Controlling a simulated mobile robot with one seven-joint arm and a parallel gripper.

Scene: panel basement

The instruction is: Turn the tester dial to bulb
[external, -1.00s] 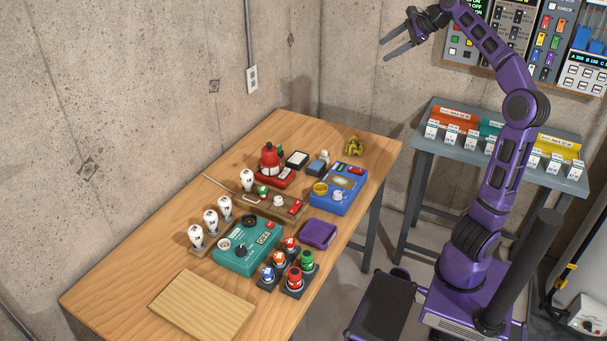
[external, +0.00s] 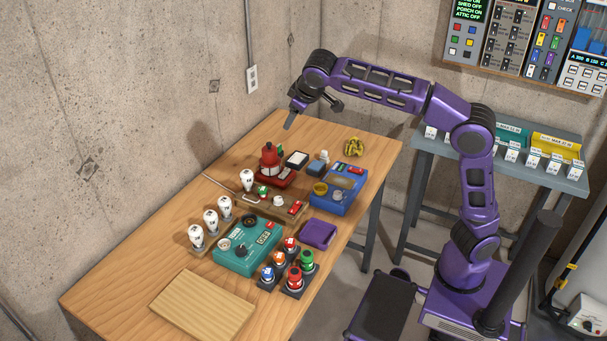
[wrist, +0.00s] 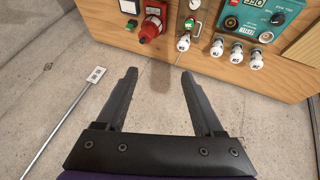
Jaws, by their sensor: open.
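The teal tester (external: 248,246) sits on the wooden table, with a small display and a black dial (external: 241,250) on its top. The tester also shows at the upper right of the wrist view (wrist: 258,16), with its dial (wrist: 277,18). Which mark the dial points to is too small to read. White bulbs (external: 211,222) stand in a row on a strip along the tester's left side. My gripper (external: 291,120) is over the far left end of the table, well away from the tester. In the wrist view the gripper (wrist: 158,78) is open with nothing between its fingers.
A red device (external: 270,163), a wooden board with a bulb (external: 262,200), a blue box (external: 340,190), a purple tray (external: 318,234) and colored buttons (external: 295,279) crowd around the tester. A bare wooden panel (external: 203,305) lies at the near end. The concrete wall (external: 130,130) is close behind.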

